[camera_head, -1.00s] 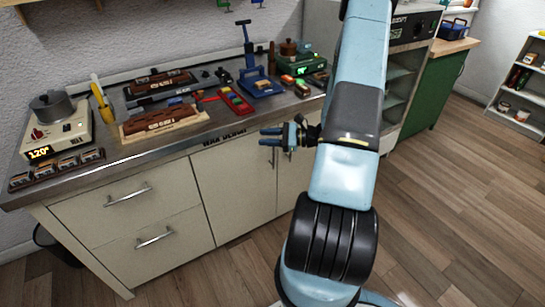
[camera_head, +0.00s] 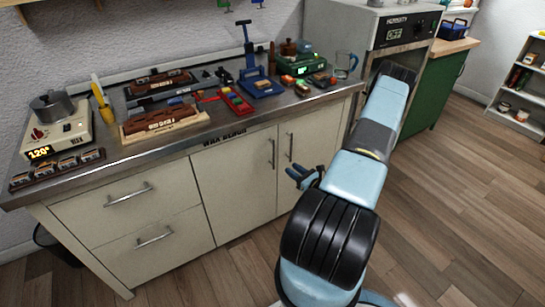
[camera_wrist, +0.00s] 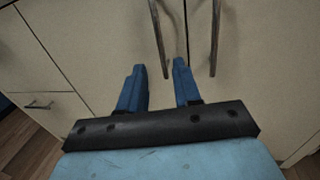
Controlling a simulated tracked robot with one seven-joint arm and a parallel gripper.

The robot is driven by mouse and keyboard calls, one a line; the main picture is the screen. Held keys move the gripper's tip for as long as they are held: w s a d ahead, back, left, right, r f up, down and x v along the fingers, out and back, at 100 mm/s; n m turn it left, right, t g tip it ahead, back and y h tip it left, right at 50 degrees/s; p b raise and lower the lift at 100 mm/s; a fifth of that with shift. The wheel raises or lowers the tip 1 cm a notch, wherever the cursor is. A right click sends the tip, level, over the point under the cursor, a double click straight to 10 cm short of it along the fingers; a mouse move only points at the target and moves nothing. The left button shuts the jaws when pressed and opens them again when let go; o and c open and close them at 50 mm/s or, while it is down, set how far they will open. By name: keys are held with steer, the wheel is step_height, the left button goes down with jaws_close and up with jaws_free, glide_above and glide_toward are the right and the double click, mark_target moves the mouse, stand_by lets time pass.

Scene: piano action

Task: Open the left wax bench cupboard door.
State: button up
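The wax bench (camera_head: 150,158) has two pale cupboard doors to the right of its drawers. The left door (camera_head: 232,190) is shut, and its upright bar handle (camera_head: 271,153) is near its right edge. My gripper (camera_head: 298,174) is in front of the doors, lower than the handles. Its two blue fingers (camera_wrist: 158,68) are apart with nothing held between them. I cannot tell how far they are from the door.
The right door's handle (camera_head: 289,147) stands close beside the left one, and shows right of my fingers in the wrist view (camera_wrist: 215,38). Drawers (camera_head: 128,196) are at the left. A grey oven-like unit (camera_head: 400,38) stands at the right. Wooden floor in front is clear.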

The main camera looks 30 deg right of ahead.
glide_above(273, 165)
steer(key=shift+w+d, duration=0.2)
steer(key=shift+w, duration=0.05)
steer(key=shift+c, duration=0.4)
jaws_close()
stand_by(0.3)
